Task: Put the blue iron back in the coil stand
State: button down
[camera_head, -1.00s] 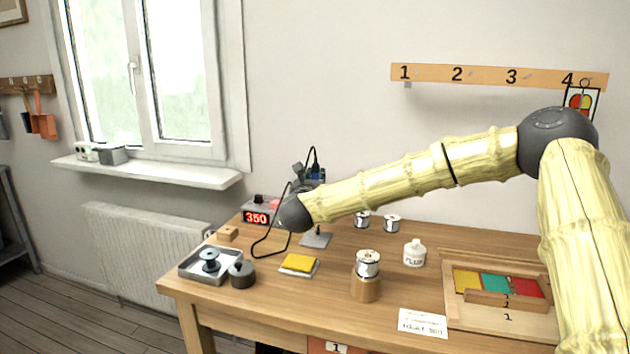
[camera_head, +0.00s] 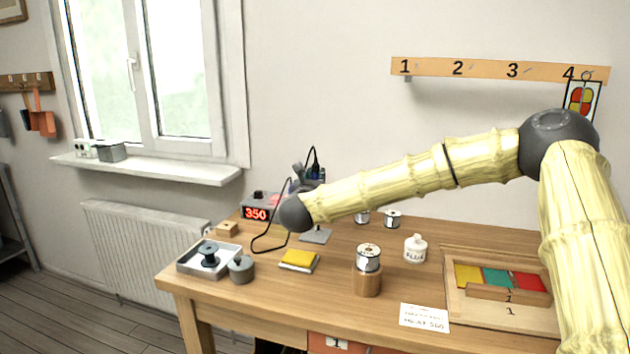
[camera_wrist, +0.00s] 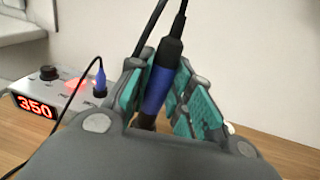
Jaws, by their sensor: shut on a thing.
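In the wrist view my gripper (camera_wrist: 170,98) is shut on the blue iron (camera_wrist: 158,88), its blue-and-black handle upright between the teal finger pads with a black cable rising from its top. The iron's lower end is hidden behind the gripper body. In the head view my gripper (camera_head: 315,175) is at the back of the bench, mostly hidden behind my arm. A grey base plate (camera_head: 316,236) shows below my wrist; it may belong to the coil stand, whose coil I cannot make out.
The station reading 350 (camera_head: 257,213) stands left of my wrist, its cable looping on the table. A yellow sponge (camera_head: 299,259), a solder spool (camera_head: 368,257) on a wooden block, a flux bottle (camera_head: 415,250) and a wooden tray (camera_head: 500,315) with coloured glass stand in front and right.

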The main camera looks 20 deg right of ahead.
aim_at(315, 166)
jog(key=shift+f, duration=0.2)
dwell(0.3)
jog(key=c, duration=0.7)
grip_release()
jog(key=shift+r, duration=0.1)
jog(key=shift+r+p, duration=0.35)
jog(key=shift+r, duration=3.05)
